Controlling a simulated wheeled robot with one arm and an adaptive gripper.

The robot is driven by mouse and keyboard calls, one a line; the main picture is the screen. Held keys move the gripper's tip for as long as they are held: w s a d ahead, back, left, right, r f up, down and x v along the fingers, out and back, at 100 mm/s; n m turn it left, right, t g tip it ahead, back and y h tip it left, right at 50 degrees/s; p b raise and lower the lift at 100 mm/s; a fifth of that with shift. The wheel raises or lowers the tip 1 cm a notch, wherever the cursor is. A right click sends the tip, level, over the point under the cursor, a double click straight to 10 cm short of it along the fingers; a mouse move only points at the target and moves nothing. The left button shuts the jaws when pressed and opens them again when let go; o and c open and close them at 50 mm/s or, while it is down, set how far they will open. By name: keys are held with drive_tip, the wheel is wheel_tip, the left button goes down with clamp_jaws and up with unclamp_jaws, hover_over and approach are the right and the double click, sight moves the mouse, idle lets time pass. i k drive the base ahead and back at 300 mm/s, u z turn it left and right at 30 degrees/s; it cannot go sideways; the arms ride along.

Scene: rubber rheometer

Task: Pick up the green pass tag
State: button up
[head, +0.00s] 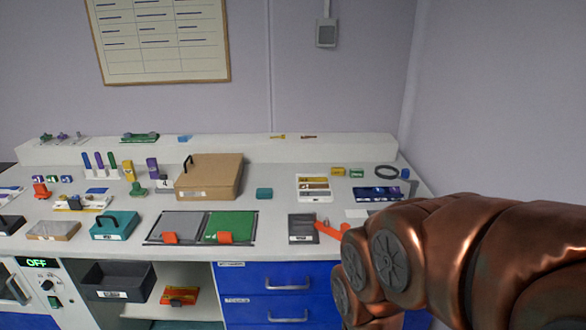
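A small green block (357,173) lies on the bench at the back right, just right of a similar yellow block (337,171). It may be the green pass tag; it is too small to read any marking. A larger green panel (231,222) lies in the right half of a dark-framed tray at the front middle, beside a grey panel (180,223). My copper-coloured arm fills the lower right of the head view. My gripper is not visible, so its opening cannot be seen.
A cardboard-brown box (209,177) with a black handle stands mid-bench. An orange-handled tool (331,231) lies near the front edge. Blue drawers (277,279) are below.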

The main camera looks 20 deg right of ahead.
sight(353, 173)
drive_tip(key=u, duration=0.4)
drive_tip(key=i, duration=1.3)
drive_tip(key=z, duration=0.35)
